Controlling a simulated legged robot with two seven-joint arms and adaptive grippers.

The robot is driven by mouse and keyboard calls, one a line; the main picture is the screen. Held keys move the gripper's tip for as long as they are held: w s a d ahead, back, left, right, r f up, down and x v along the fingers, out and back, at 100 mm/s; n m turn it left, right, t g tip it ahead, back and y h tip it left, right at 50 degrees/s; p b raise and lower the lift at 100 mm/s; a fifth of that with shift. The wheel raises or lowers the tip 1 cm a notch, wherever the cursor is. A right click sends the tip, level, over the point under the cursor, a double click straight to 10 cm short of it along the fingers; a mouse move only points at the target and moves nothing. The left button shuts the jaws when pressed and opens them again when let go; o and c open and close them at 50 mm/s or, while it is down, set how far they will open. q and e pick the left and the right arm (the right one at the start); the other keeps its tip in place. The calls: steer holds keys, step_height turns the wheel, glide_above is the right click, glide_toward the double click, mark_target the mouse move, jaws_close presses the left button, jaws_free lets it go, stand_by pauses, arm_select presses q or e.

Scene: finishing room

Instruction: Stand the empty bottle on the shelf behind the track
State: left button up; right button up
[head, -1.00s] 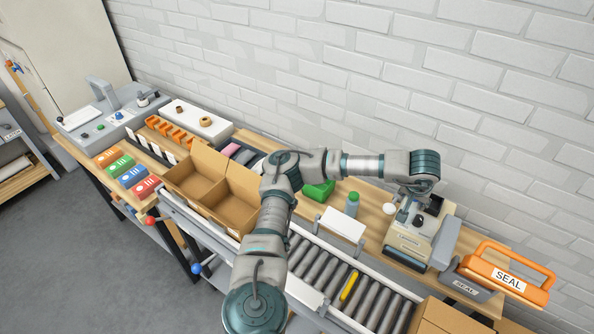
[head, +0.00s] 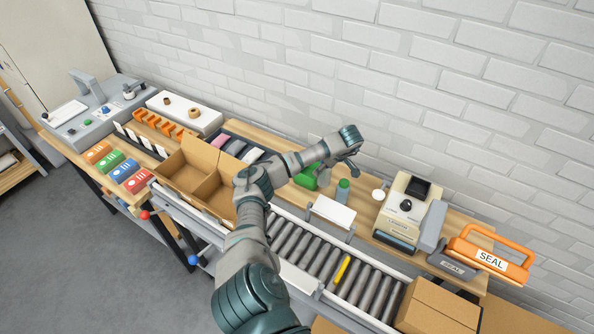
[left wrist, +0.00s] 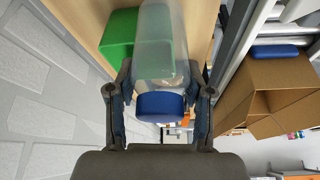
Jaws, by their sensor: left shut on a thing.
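My left gripper (head: 348,166) is over the wooden shelf (head: 370,222) behind the roller track (head: 310,250). In the left wrist view my left gripper (left wrist: 159,82) has its fingers on both sides of a clear, empty-looking bottle (left wrist: 157,45) with a blue cap (left wrist: 160,106). It is shut on the bottle near the cap end. The green bin (left wrist: 120,35) shows beside and through the bottle. My right gripper is not in view.
A beige machine (head: 405,212) stands to the right. A two-part cardboard box (head: 184,172) stands left. Bare shelf shows right of the small bottle.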

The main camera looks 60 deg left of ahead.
mark_target(322, 181)
arm_select(q)
step_height(322, 181, down, 4)
steer(key=shift+d+r, duration=0.15)
steer(key=shift+r, duration=0.05)
step_height(322, 181, down, 4)
steer(key=shift+r, duration=0.1)
steer(key=o, duration=1)
steer(key=shift+o, duration=0.2)
steer(key=shift+r, duration=0.1)
steer(key=v, duration=1.2)
